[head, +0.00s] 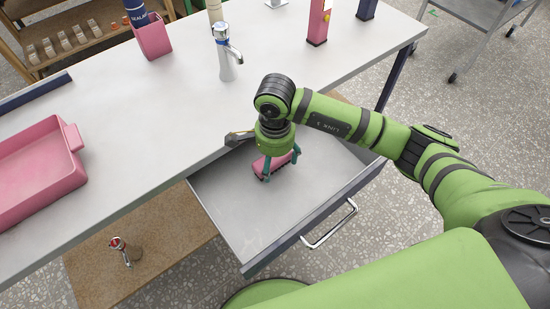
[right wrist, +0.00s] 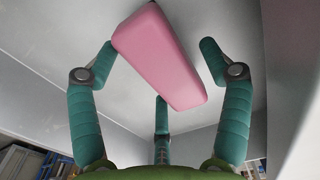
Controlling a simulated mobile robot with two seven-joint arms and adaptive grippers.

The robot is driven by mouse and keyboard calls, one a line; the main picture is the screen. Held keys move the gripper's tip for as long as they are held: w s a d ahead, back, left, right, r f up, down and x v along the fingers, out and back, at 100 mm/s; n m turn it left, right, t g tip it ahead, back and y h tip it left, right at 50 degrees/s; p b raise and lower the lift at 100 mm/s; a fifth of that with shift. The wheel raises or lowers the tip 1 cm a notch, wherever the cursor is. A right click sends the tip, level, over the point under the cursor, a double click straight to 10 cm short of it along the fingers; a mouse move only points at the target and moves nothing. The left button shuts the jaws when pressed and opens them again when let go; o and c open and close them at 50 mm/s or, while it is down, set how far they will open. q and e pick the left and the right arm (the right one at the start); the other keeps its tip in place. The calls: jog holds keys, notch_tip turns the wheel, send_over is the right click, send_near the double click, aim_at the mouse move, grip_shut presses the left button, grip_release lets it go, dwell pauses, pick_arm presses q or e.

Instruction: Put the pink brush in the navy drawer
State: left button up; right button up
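The pink brush (head: 272,164) is inside the open navy drawer (head: 314,222), over its pale floor; I cannot tell whether it touches the floor. In the right wrist view the brush (right wrist: 162,55) lies aslant between the teal fingers. My right gripper (head: 282,165) is low in the drawer, around the brush. Its fingers are spread, with a clear gap between the brush and the right-hand finger in the right wrist view (right wrist: 160,72). The left-hand fingertip is close to the brush's end; contact is unclear. My left gripper is not in view.
The drawer's metal handle (head: 330,224) faces the front. A wooden shelf (head: 165,248) is below left.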

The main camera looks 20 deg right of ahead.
aim_at(275, 160)
jog(key=shift+r+p, duration=0.25)
jog(key=shift+p, duration=0.05)
jog(key=shift+w+r, duration=0.1)
jog(key=shift+r, duration=0.3)
notch_tip(275, 160, up, 11)
jog(key=b, duration=0.2)
